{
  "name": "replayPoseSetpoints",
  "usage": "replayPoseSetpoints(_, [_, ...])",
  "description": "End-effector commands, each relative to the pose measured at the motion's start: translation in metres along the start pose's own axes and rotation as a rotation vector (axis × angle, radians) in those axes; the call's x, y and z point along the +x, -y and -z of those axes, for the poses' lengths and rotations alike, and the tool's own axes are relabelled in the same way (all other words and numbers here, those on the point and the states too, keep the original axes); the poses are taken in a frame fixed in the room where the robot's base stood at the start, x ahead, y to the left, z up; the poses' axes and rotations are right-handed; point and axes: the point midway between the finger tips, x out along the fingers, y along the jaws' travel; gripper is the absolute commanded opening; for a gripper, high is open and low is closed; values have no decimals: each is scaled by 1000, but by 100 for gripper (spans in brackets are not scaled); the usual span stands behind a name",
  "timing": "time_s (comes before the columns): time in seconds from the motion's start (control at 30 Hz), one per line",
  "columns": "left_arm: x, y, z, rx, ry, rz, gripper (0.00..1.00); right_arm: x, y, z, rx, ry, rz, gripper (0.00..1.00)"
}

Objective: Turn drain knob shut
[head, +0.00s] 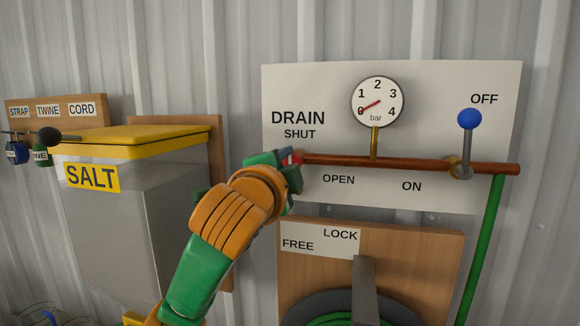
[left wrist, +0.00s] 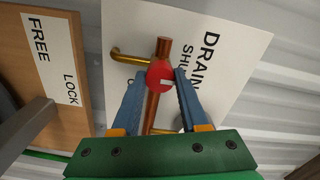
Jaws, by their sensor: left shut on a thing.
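The drain knob is a small red round knob (left wrist: 157,72) with a short white mark, at the end of the copper pipe (head: 335,160). In the head view, only a bit of red shows beside my left gripper (head: 292,160). In the left wrist view, the blue fingers of my left gripper (left wrist: 161,74) are on either side of the knob, shut on it. The white mark lies toward the right in that view, the side of the DRAIN SHUT lettering (head: 299,125). The OPEN label (head: 339,179) is below the pipe. My right gripper is not in view.
A pressure gauge (head: 377,101) reads near 0 above the pipe. A blue-knobbed lever (head: 469,119) stands up toward OFF, at right. A grey salt bin (head: 130,215) with yellow lid stands left of my arm. A FREE/LOCK board (head: 440,260) is below.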

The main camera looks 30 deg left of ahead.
Motion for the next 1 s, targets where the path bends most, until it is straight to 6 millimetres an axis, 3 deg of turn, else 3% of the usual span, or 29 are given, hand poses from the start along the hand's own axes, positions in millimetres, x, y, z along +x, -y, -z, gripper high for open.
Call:
replayPoseSetpoints(0.17, [1,-7,-1,4,4,-18,0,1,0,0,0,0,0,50])
replayPoseSetpoints(0.2, [1,-7,-1,5,4,-18,52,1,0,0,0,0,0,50])
replayPoseSetpoints(0.3, [1,-6,0,4,3,-15,74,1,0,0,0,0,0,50])
replayPoseSetpoints(0.63, [-4,-4,-1,2,1,-6,74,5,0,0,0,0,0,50])
replayPoseSetpoints(0.87, [-54,-6,-2,4,-2,2,74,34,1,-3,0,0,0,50])
replayPoseSetpoints(1.0, [-67,-3,-1,8,-3,2,74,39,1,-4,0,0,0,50])
